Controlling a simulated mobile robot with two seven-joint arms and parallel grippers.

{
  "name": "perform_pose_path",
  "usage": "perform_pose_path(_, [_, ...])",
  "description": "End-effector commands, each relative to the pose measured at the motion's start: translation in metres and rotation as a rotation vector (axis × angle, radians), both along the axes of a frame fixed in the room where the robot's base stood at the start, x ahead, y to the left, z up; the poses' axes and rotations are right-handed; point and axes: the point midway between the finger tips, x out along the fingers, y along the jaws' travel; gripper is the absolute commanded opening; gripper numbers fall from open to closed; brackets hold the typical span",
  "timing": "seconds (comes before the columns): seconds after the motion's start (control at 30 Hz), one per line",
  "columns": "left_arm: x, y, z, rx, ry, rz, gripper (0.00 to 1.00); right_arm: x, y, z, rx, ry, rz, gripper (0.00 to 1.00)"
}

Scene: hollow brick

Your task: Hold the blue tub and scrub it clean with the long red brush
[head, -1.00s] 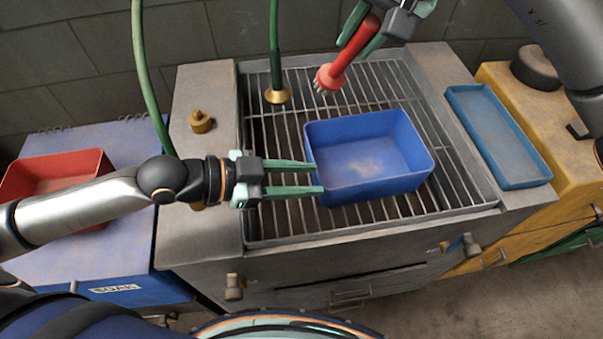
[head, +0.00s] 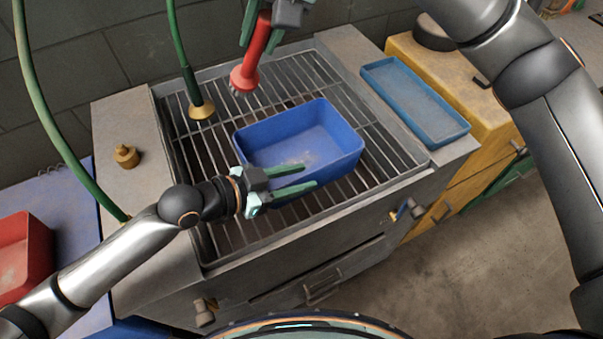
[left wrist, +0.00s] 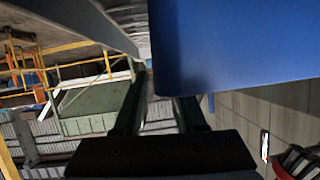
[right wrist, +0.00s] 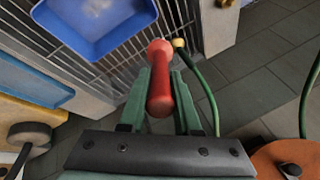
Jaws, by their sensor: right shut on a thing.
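The blue tub (head: 338,172) stands upright on a metal grate, with a pale smudge on its inside floor. My left gripper (head: 308,176) is open, its fingers at the tub's near left side, overlapping the wall in the head view. In the left wrist view the tub (left wrist: 240,40) fills the upper right beside the fingers, and nothing shows gripped between them. My right gripper (head: 260,42) is shut on the handle of the red brush (head: 245,75), holding it bristles down above the grate behind the tub. The brush also shows between the fingers in the right wrist view (right wrist: 160,92).
A green hose with a brass nozzle (head: 201,108) hangs left of the brush. A brass knob (head: 126,156) stands on the sink's left ledge. A lighter blue tray (head: 415,100) lies at right, a red bin (head: 22,258) at far left. The grate's right side is clear.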

Motion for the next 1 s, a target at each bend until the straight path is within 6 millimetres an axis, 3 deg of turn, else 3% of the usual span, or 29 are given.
perform_pose_path(0.43, [0.0042,-0.0086,-0.0036,0.0,-0.001,0.0,0.4,0.0,0.0001,0.0008,0.001,-0.001,0.0,0.0])
perform_pose_path(0.8, [0.0041,-0.0083,-0.0036,0.0,-0.001,0.0,0.0,0.0,0.0001,0.0007,0.001,-0.001,0.0,0.0])
perform_pose_path(1.0, [0.0041,-0.0082,-0.0037,0.0,-0.001,0.0,0.0,0.0,0.0002,0.0008,0.001,-0.001,0.0,0.0])
